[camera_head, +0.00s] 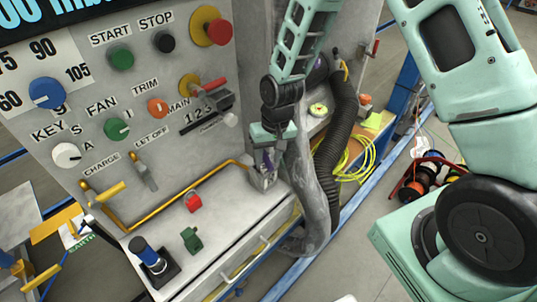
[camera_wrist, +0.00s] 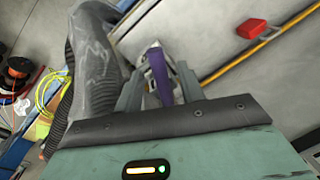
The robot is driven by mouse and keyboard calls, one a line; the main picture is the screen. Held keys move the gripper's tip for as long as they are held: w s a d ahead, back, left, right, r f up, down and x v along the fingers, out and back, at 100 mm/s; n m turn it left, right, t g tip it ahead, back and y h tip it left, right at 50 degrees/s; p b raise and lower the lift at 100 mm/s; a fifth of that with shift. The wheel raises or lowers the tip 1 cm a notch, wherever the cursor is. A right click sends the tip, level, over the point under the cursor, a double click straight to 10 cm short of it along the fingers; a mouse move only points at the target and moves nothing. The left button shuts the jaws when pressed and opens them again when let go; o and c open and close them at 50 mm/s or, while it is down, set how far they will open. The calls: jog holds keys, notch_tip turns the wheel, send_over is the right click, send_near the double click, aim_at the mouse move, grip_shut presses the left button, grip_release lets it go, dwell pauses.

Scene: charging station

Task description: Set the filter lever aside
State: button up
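A purple lever, seemingly the filter lever, stands on a small grey metal fitting (camera_head: 264,178) at the right end of the yellow pipe on the bench. In the wrist view the purple lever (camera_wrist: 159,76) lies between the two fingers of my gripper (camera_wrist: 160,86), slightly tilted. My gripper (camera_head: 268,153) is down at the fitting in the head view, with its fingers on either side of the lever. I cannot tell whether the fingers press on it. The lever's lower part is mostly hidden.
A thick grey hose (camera_head: 318,195) runs just right of my gripper. A red block (camera_head: 194,200), a green block (camera_head: 191,239) and a blue-topped black stand (camera_head: 149,256) are on the bench. The control panel (camera_head: 150,90) rises behind. Bare bench shows between these pieces.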

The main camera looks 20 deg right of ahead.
grip_shut()
jog(key=shift+a, duration=0.1)
jog(key=w+a+m+t+p, duration=0.1)
jog(key=w+a+m, duration=0.3)
jog(key=m, duration=0.7)
jog(key=shift+a+h+p, duration=0.4)
jog(key=shift+a+p, duration=0.45)
jog(key=shift+a, duration=0.5)
jog(key=shift+r, duration=0.1)
jog(key=shift+t, duration=0.3)
